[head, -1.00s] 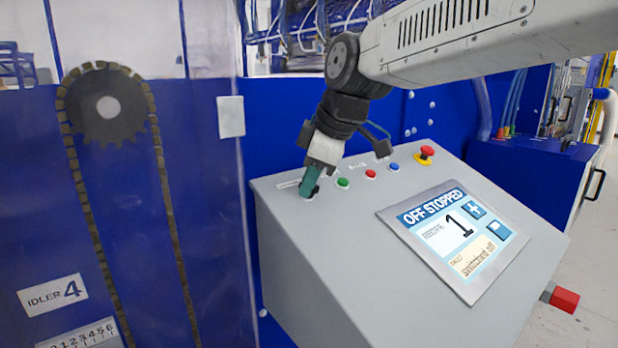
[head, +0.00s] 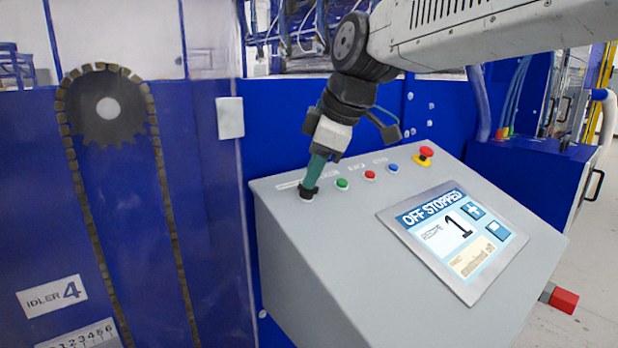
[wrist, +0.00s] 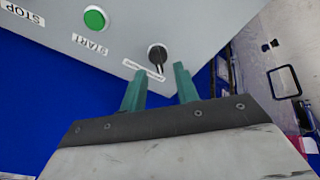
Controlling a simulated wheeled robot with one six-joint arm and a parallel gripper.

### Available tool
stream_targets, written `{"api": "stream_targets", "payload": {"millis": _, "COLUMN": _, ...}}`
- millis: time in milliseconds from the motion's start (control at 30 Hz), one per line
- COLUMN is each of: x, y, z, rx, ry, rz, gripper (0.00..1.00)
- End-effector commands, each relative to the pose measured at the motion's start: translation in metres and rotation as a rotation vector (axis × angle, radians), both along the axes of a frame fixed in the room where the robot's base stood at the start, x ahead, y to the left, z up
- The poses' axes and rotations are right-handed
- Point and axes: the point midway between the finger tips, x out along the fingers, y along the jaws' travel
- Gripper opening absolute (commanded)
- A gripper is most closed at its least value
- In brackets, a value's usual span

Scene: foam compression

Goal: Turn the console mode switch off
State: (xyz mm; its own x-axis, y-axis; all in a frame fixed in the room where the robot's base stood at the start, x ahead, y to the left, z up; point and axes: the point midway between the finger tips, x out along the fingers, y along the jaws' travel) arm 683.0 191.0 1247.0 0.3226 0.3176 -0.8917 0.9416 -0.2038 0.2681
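The grey console (head: 330,240) has a black mode switch (head: 308,192) at its upper left corner. The switch also shows in the wrist view (wrist: 157,55), with a label strip beside it. My gripper (head: 314,178) is just above the switch in the head view. In the wrist view its two green fingers (wrist: 160,84) are spread apart, with the switch beyond their tips and nothing between them. The console screen (head: 455,235) reads "OFF STOPPED" and shows a large 1. The small lower line on the screen is hard to read.
A green button (head: 342,184), a red button (head: 370,175), a blue button (head: 393,168) and a red emergency stop (head: 426,153) line the console's top edge, right of the switch. A blue panel with a chain and sprocket (head: 107,107) stands at left.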

Motion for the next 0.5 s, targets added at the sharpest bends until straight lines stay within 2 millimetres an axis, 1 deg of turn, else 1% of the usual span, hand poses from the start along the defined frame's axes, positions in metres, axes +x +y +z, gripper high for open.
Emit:
{"api": "stream_targets", "payload": {"millis": 33, "x": -0.003, "y": -0.003, "z": 0.01, "rx": 0.001, "ry": -0.004, "rz": -0.001, "gripper": 0.31}}
{"api": "stream_targets", "payload": {"millis": 200, "x": -0.012, "y": -0.012, "z": 0.033, "rx": 0.001, "ry": -0.003, "rz": -0.002, "gripper": 0.31}}
{"api": "stream_targets", "payload": {"millis": 333, "x": -0.016, "y": -0.015, "z": 0.043, "rx": 0.0, "ry": -0.001, "rz": 0.0, "gripper": 0.31}}
{"api": "stream_targets", "payload": {"millis": 500, "x": -0.017, "y": -0.016, "z": 0.045, "rx": 0.0, "ry": 0.0, "rz": 0.0, "gripper": 0.31}}
